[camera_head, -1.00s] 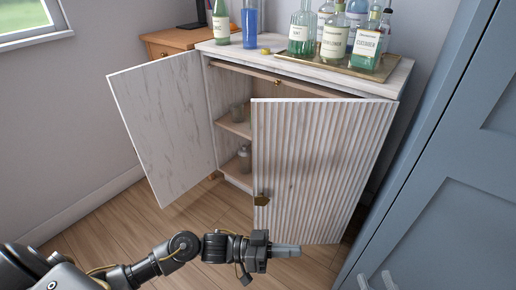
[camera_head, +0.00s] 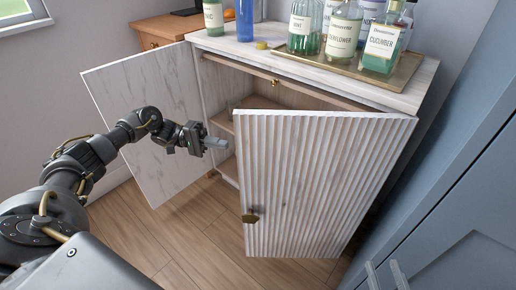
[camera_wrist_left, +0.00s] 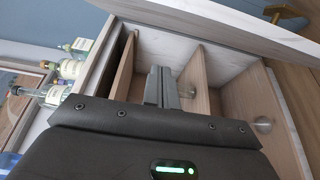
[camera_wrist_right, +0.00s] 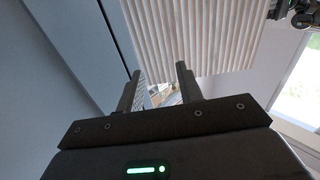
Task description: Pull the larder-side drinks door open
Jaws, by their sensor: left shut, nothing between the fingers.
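The larder-side drinks door is the fluted pale door (camera_head: 318,180) on the right of the cabinet. It stands partly open, its free edge with the brass handle (camera_head: 250,217) away from the cabinet front. The door also shows in the left wrist view (camera_wrist_left: 225,25) and the right wrist view (camera_wrist_right: 205,35). My left gripper (camera_head: 221,143) is shut and empty, left of the door's free edge at the cabinet opening. In the left wrist view its fingers (camera_wrist_left: 161,88) point toward the shelves. My right gripper (camera_head: 385,276) is open and empty at the bottom right; its fingers (camera_wrist_right: 158,82) are apart.
The left door (camera_head: 145,120) stands wide open. Bottles and a tray (camera_head: 398,72) are on the cabinet top (camera_head: 230,45). Glassware (camera_wrist_left: 263,124) is inside the cabinet. A blue larder unit (camera_head: 470,200) stands close on the right. The floor (camera_head: 190,240) in front is clear.

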